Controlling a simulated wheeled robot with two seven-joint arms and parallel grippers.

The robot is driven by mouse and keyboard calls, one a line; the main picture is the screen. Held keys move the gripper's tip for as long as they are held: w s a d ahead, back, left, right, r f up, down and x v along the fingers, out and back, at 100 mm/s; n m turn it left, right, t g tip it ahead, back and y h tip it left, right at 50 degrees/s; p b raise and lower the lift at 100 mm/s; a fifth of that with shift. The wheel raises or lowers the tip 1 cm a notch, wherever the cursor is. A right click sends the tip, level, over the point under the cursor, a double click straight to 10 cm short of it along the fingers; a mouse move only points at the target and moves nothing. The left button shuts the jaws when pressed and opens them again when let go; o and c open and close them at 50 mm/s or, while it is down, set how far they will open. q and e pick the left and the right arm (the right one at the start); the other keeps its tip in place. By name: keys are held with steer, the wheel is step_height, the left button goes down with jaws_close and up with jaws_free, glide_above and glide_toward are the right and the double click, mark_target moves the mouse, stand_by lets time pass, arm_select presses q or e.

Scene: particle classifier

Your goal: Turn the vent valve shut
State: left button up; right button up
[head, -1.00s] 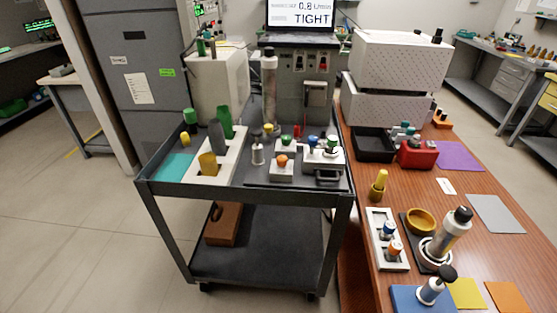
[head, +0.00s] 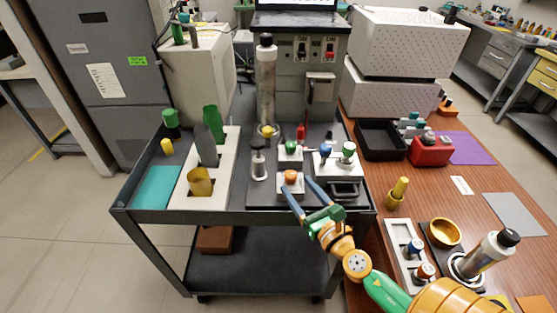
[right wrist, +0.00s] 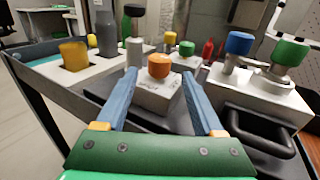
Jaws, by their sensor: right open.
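An orange knob (head: 291,176) sits upright on a small white block on the cart top; it also shows in the right wrist view (right wrist: 159,66). Behind it is a green knob (head: 291,146) on a similar block. To the right, a blue knob (head: 325,150) and another green knob (head: 348,148) stand on a white block. I cannot read which knob is the vent valve. My right gripper (head: 297,186) is open, its blue fingers on either side of the orange knob's block. In the wrist view (right wrist: 158,72) they appear apart from the knob. My left gripper is out of view.
The cart (head: 160,216) has a raised rim. A black handle (head: 343,190) lies just right of my gripper. A tall metal cylinder (head: 266,85) and a grey panel stand behind. The wooden table (head: 450,205) at right is crowded with fixtures.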

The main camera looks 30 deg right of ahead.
mark_target(294, 180)
steer(key=shift+w+r+p, duration=0.4)
steer(key=shift+w+r, duration=0.35)
steer(key=shift+w, duration=0.3)
steer(key=shift+w+d+f, duration=0.1)
steer(key=shift+w+f, duration=0.15)
steer(key=shift+w, duration=0.75)
steer(key=shift+w+f, duration=0.2)
steer(key=shift+w, duration=0.15)
steer(key=shift+s+r, duration=0.15)
steer(key=shift+s, duration=0.05)
steer(key=shift+c, duration=1.3)
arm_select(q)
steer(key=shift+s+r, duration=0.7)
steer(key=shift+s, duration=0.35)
arm_select(e)
jaws_close()
